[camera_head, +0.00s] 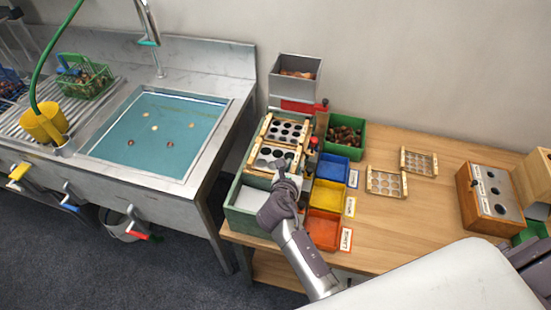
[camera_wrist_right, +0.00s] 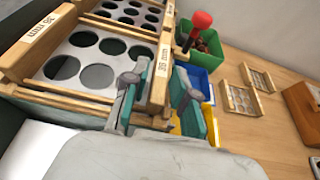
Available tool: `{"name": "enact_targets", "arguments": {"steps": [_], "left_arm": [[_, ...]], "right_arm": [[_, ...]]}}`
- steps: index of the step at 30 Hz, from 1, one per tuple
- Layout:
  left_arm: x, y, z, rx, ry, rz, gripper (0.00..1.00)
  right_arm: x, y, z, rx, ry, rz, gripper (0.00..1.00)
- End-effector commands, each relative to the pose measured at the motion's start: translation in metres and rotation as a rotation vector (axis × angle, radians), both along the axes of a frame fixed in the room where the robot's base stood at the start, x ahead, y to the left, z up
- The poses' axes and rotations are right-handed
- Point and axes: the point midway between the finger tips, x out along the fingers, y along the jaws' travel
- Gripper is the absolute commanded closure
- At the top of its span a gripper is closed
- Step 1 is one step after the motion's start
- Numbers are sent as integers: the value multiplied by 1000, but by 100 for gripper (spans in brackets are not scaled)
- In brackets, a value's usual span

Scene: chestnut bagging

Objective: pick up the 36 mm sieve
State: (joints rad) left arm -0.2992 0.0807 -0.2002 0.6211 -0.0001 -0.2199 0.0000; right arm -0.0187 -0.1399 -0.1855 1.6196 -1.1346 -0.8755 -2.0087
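The sieve with the larger round holes, in a pale wooden frame (camera_wrist_right: 75,65), lies on the near part of the green sorting box; its end-bar label appears to read 36 mm. It also shows in the head view (camera_head: 269,158). My right gripper (camera_wrist_right: 160,95) is open at the sieve's right end, with its teal fingers on either side of the wooden end bar. In the head view the right gripper (camera_head: 283,178) comes in over the box's near end and hides part of the sieve. Finger contact is unclear. My left gripper is not in view.
A second sieve (camera_head: 284,131) with smaller holes lies just behind. Blue (camera_head: 332,169), yellow (camera_head: 327,195) and red (camera_head: 323,229) bins stand right of the box. Two small sieves (camera_head: 386,182) (camera_head: 419,161) lie on the table (camera_head: 398,215). The sink (camera_head: 155,130) is left.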

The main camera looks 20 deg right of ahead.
Motion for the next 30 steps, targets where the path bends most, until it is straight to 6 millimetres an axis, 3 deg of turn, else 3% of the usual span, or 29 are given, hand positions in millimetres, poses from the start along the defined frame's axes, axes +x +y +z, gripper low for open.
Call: {"name": "enact_targets", "arguments": {"steps": [1,4,17,20,26,30], "left_arm": [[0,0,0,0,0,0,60],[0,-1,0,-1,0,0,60],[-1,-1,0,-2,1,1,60],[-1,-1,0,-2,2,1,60],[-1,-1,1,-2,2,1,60],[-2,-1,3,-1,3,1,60]], "right_arm": [[0,0,0,0,0,0,86],[0,0,0,0,0,0,100],[0,0,3,0,-1,0,100],[0,0,9,1,-2,-1,100],[1,0,40,1,-6,-1,100],[-19,-13,54,-1,-1,-1,100]]}}
